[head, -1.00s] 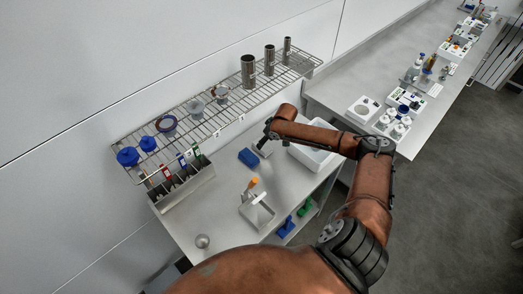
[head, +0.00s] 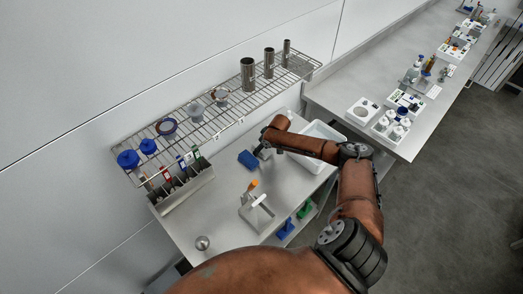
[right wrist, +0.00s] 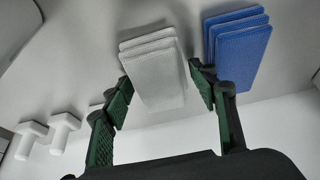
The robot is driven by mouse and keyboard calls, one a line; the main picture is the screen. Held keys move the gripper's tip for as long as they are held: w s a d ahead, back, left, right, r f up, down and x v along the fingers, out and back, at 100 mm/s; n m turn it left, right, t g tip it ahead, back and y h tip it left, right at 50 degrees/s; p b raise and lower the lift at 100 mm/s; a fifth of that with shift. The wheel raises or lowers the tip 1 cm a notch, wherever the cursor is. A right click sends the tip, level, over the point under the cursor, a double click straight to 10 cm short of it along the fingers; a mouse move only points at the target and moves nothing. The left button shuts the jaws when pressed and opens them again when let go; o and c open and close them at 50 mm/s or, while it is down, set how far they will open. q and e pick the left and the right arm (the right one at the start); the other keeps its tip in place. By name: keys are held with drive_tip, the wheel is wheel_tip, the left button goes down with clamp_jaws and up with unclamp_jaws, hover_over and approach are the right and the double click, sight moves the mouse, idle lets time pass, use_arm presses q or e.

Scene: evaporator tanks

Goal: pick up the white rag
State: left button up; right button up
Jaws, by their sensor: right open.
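A folded white rag stack (right wrist: 155,70) lies on the steel table. In the right wrist view it is between the two fingertips of my right gripper (right wrist: 161,80), which is open, with gaps visible on both sides. In the head view my right gripper (head: 262,152) is low over the table beside the blue rags, and the white stack is mostly hidden there. A folded blue rag stack (right wrist: 238,45) lies just right of the right finger; it also shows in the head view (head: 247,159). My left gripper is not in view.
A white tub (head: 322,131) stands right of the gripper, under my arm. A wire shelf (head: 208,117) with cylinders and blue-capped containers runs along the wall. A dustpan-like tray (head: 257,216) lies nearer. White T-shaped pieces (right wrist: 64,131) show left in the wrist view.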

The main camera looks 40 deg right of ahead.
drive_tip(key=shift+f, duration=0.25)
idle(0.4)
drive_tip(key=shift+s, duration=0.1)
drive_tip(key=c, duration=1)
